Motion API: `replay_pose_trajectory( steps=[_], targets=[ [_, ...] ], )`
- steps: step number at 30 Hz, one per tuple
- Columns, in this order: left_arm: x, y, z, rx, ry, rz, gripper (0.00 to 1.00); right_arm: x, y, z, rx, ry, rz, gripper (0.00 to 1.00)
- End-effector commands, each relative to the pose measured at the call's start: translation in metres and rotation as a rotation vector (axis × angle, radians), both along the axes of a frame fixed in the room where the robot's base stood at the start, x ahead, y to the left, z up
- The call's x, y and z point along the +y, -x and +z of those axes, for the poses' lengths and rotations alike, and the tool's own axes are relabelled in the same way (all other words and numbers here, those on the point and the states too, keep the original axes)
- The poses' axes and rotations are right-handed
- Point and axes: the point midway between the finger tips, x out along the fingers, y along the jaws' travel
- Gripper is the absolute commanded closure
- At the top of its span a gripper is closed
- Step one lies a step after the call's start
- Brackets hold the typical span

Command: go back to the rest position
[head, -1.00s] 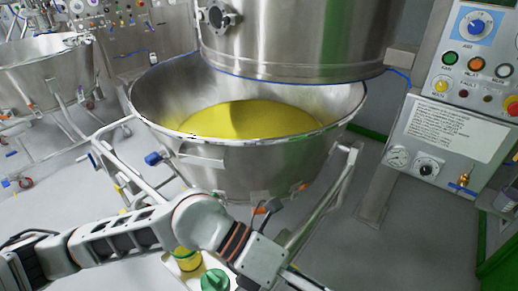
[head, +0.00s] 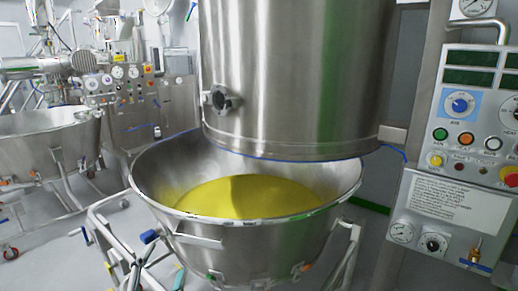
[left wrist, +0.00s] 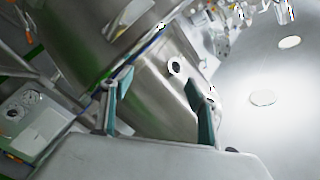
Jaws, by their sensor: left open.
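My left gripper (head: 157,276) shows only as teal fingertips at the bottom edge of the head view, in front of the bowl's left frame. In the left wrist view my left gripper (left wrist: 158,90) is open, its two teal fingers apart with nothing between them. The steel vessel lies beyond the fingers there, tilted in the picture. The rest of my left arm is out of the head view. My right gripper is in neither view.
A wheeled steel bowl (head: 250,240) of yellow powder (head: 245,197) stands below a steel vessel (head: 295,75). A control panel (head: 470,135) is at right. Another bowl (head: 45,140) stands at left. Some grey floor (head: 45,235) is clear at left.

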Motion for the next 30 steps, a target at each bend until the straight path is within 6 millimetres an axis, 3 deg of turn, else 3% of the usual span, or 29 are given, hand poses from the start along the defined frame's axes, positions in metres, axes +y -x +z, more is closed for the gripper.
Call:
replay_pose_trajectory(
  steps=[1,3,6,9,15,24,30],
  targets=[
    [0.021,0.009,-0.028,0.09,0.006,0.054,0.41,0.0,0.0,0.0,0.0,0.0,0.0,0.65],
    [0.048,0.026,-0.064,0.214,0.006,0.124,0.41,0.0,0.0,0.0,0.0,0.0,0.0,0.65],
    [0.079,0.054,-0.108,0.372,0.001,0.204,0.41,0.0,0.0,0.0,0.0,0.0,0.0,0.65],
    [0.101,0.079,-0.138,0.491,-0.008,0.259,0.41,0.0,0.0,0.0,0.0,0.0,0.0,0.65],
    [0.129,0.124,-0.179,0.668,-0.026,0.329,0.41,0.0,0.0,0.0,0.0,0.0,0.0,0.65],
    [0.158,0.186,-0.217,0.876,-0.055,0.395,0.41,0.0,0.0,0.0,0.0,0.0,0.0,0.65],
    [0.133,0.173,-0.242,0.849,0.021,0.323,0.41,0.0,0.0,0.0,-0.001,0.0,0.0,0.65]
  ],
)
